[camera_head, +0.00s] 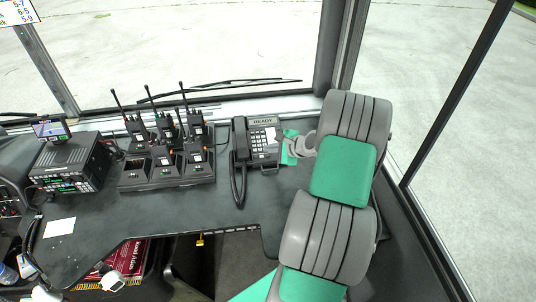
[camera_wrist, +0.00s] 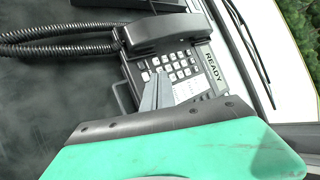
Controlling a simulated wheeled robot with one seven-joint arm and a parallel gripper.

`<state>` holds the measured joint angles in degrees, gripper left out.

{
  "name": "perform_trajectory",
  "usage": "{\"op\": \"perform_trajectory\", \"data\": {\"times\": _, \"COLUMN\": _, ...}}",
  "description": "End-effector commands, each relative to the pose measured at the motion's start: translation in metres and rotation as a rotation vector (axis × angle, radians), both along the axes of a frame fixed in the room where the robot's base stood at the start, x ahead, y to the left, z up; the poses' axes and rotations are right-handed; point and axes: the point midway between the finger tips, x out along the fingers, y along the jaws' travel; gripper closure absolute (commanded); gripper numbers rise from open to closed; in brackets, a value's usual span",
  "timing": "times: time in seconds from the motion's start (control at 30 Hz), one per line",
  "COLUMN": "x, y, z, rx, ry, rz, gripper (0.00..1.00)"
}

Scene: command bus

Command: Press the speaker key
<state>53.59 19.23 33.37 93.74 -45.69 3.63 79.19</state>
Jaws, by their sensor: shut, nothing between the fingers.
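The desk phone (camera_head: 262,152) stands on the dark desk, right of the radio charger, with its display reading READY. Its handset (camera_head: 240,138) rests in the cradle on the left side. In the wrist view the phone (camera_wrist: 190,54) shows its keypad and the handset (camera_wrist: 155,33) with its coiled cord. My gripper (camera_wrist: 157,90) is shut and empty, its fingertips over the lower keys. Whether they touch the keys I cannot tell. The fingers hide part of the keypad, and key labels are too small to read, so I cannot pick out the speaker key. My gripper (camera_head: 283,138) also shows at the phone's right side.
A charger (camera_head: 165,172) with several upright handheld radios stands left of the phone. A radio unit (camera_head: 66,165) with a small screen is farther left. A white paper (camera_head: 60,227) lies on the desk. The windscreen is behind; desk in front of the phone is mostly clear.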

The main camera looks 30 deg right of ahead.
Motion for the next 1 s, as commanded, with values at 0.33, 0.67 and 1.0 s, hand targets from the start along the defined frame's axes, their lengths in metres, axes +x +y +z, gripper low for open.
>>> {"op": "perform_trajectory", "data": {"times": 0.33, "x": -0.005, "y": 0.002, "z": 0.040, "rx": 0.000, "ry": 0.000, "rz": 0.000, "gripper": 1.00}}
{"op": "perform_trajectory", "data": {"times": 0.67, "x": -0.006, "y": 0.003, "z": 0.043, "rx": 0.000, "ry": 0.000, "rz": 0.000, "gripper": 1.00}}
{"op": "perform_trajectory", "data": {"times": 1.0, "x": -0.005, "y": 0.003, "z": 0.043, "rx": 0.000, "ry": 0.000, "rz": 0.000, "gripper": 1.00}}
